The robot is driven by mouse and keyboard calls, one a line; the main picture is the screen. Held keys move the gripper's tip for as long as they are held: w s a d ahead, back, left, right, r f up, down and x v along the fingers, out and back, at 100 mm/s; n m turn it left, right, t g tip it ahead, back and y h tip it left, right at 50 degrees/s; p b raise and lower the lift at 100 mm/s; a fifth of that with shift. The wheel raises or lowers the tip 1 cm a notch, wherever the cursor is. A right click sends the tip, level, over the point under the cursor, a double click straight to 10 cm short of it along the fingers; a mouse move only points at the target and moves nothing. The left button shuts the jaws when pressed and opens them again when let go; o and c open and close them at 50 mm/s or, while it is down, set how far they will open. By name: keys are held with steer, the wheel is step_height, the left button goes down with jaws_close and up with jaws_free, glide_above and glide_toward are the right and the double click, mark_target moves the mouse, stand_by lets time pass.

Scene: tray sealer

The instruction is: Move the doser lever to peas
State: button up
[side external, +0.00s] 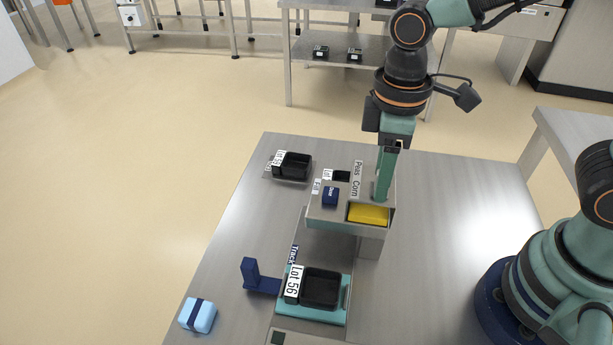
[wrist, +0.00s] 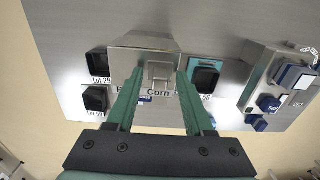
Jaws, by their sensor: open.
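The doser, with a Peas Corn label (side external: 357,178), stands on the steel table in the side view. In the wrist view a grey metal lever (wrist: 160,73) stands in front of the doser body, close to the word Corn (wrist: 158,93). The word Peas is mostly hidden by my left finger. My gripper (wrist: 160,78) is open, with its fingers apart on either side of the lever; I cannot tell whether they touch it. In the side view my gripper (side external: 381,196) points down at the label's right, and the lever is hidden there.
A black tray (side external: 322,286) labelled Lot 56 sits in a teal holder (side external: 320,314). Another black tray (side external: 294,164), a blue upright handle (side external: 252,271) and a light blue box (side external: 198,315) are left.

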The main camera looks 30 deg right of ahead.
jaws_close()
stand_by(1.3)
